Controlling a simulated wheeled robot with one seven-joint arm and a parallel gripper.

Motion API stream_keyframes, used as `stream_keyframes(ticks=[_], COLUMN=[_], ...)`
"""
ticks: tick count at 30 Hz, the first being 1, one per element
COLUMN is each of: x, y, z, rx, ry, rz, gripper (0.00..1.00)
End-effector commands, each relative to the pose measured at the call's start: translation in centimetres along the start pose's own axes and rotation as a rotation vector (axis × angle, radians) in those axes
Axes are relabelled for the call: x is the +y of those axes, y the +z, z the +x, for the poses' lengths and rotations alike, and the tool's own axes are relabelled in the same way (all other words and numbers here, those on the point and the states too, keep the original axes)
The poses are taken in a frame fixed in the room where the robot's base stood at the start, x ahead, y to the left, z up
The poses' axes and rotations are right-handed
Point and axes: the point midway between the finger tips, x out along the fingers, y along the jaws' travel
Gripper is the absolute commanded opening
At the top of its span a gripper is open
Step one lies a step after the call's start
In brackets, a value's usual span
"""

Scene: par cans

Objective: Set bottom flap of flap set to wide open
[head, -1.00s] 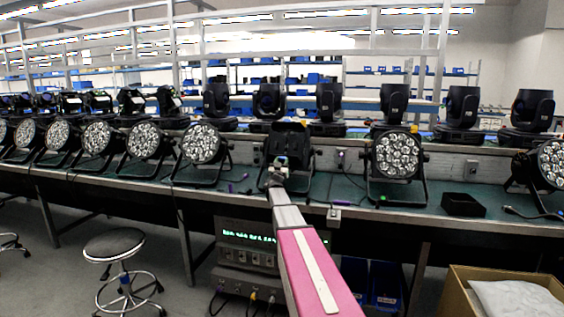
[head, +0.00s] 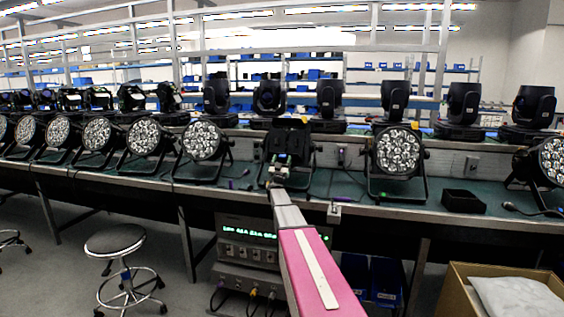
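The flap set (head: 292,127) is a black set of flaps on the lamp in the middle of the bench. Its upper part stands up above the opening. The bottom flap is small, dark and largely hidden by my gripper, so its angle cannot be made out. My gripper (head: 278,166) is at the lower front of the flap set, at the end of my outstretched arm. It is too small to tell whether its fingers are open or shut, or whether it touches the flap.
A par can (head: 205,141) stands to the left and another par can (head: 397,151) to the right on the green bench (head: 345,188). A black open box (head: 463,202) lies farther right. A stool (head: 115,241) and a cardboard box (head: 455,292) stand in front of the bench.

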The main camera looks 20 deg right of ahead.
Motion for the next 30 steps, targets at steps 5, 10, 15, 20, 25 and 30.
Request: stream_keyframes(ticks=[5,10,15,20,25,30], x=[0.0,0.0,0.0,-1.1,-3.1,-5.0], y=[0.0,-0.4,-2.1,-4.9,-7.9,-10.7], z=[0.0,0.3,1.8,2.2,1.6,1.1], rx=[0.000,0.000,0.001,0.000,0.000,0.000], ry=[0.000,0.000,0.000,-0.001,-0.001,-0.001], rz=[0.000,0.000,-0.001,0.002,0.002,0.002], gripper=[0.68,0.68,0.68,0.68,0.68,0.68])
